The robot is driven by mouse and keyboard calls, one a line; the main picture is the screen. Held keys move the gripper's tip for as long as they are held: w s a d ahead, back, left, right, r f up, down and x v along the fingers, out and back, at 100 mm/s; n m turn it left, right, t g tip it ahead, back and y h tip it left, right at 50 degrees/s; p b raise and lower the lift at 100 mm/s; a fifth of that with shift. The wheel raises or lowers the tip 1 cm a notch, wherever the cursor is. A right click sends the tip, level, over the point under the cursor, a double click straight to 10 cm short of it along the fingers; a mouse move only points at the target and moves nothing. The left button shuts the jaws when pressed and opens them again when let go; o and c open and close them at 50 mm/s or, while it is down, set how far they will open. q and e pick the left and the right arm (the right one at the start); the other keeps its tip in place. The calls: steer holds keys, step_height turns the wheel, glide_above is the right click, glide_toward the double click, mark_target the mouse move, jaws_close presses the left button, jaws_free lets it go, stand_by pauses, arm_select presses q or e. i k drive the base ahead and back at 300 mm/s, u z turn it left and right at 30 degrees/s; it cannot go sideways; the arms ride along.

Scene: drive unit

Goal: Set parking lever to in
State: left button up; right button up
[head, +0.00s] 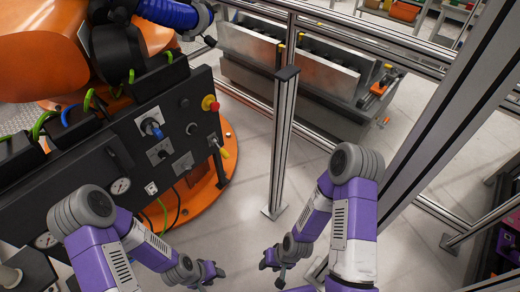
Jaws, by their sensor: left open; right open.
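A black control panel (95,150) stands on the left. A blue knob (152,129) sits on a light plate on it. A small lever with a yellow tip (223,153) sticks out near the panel's right edge. Smaller switches (158,154) are below the blue knob. No label is readable, so I cannot tell which is the parking lever or its setting. My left gripper (210,272) is open and empty, low in front of the panel and apart from it. My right gripper (272,263) is open and empty, further right over the floor.
A red and yellow button (210,103) is at the panel's upper right corner. An aluminium post (284,140) stands on the floor right of the panel. Framed fencing (445,110) runs along the right. An orange machine (45,65) is behind the panel. Floor around the post is clear.

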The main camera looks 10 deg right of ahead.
mark_target(223, 154)
steer(key=z, duration=0.1)
steer(key=i, duration=0.85)
steer(key=z, duration=0.4)
